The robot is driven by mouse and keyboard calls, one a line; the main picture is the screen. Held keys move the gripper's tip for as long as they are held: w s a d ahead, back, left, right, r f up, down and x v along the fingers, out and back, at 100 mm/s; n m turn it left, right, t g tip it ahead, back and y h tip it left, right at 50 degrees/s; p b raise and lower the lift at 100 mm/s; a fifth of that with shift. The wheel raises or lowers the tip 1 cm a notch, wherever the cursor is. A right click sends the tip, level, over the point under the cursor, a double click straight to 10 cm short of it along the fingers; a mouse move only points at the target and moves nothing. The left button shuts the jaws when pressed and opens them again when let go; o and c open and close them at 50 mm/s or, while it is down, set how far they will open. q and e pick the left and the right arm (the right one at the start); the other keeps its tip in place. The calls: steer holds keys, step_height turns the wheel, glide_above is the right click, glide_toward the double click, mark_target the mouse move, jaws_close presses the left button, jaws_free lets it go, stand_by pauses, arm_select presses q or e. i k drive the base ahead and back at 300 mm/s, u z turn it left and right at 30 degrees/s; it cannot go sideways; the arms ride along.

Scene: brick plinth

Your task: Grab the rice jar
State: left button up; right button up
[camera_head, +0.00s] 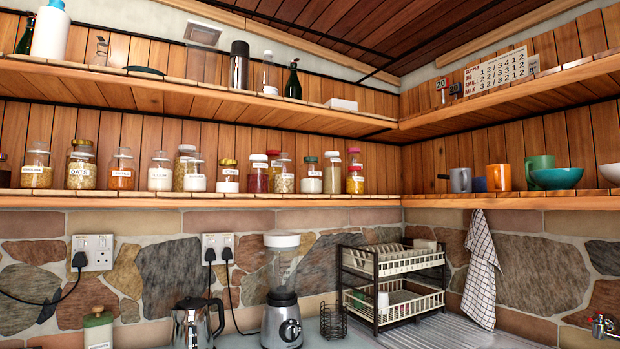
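A row of labelled glass jars stands on the lower wooden shelf (240,197). The oats jar (81,165) has a readable label. A jar of white contents (160,171) has a label that seems to read flour. Most labels are too small to read, so I cannot tell which jar holds rice. Neither of my grippers is in view.
Jars stand close together, some partly behind others. An upper shelf (200,95) overhangs them. Below stand a blender (283,315), a kettle (195,325) and a dish rack (390,265). Mugs (499,178) and a blue bowl (556,178) are on the right shelf.

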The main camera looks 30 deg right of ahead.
mark_target(310, 172)
steer(key=u, duration=0.45)
steer(key=k, duration=0.55)
steer(key=z, duration=0.85)
steer(key=i, duration=1)
steer(key=z, duration=1)
